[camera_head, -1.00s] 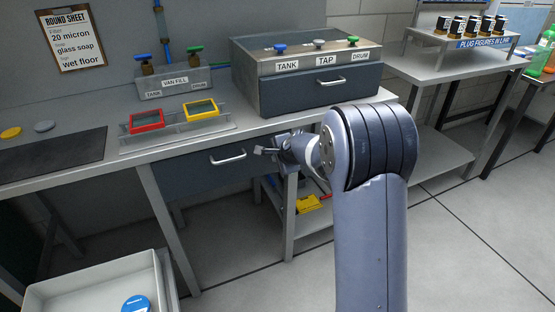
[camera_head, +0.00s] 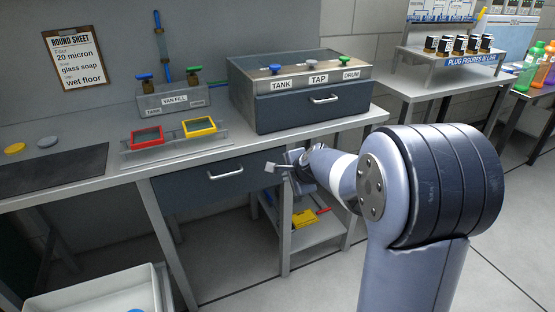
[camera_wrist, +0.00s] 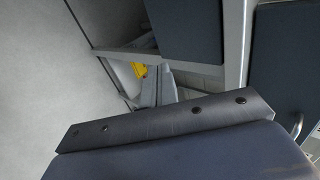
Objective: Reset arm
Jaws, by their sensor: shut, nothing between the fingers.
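My gripper (camera_head: 274,168) is in front of the bench, just right of the handle (camera_head: 225,173) of the dark under-bench drawer (camera_head: 195,185). It looks small and shut, with nothing held in it. My arm reaches to it from the lower right of the head view. Whether the gripper touches the drawer front cannot be told. In the wrist view, a part of my own arm fills the lower half, and the fingertips are not clear.
The bench (camera_head: 125,170) carries a red frame (camera_head: 147,137), a yellow frame (camera_head: 199,127), a valve block (camera_head: 173,101) and a dark-drawered box (camera_head: 315,107). A yellow item (camera_head: 304,218) lies on the lower shelf. A white tray (camera_head: 95,292) is at lower left. Open floor lies right.

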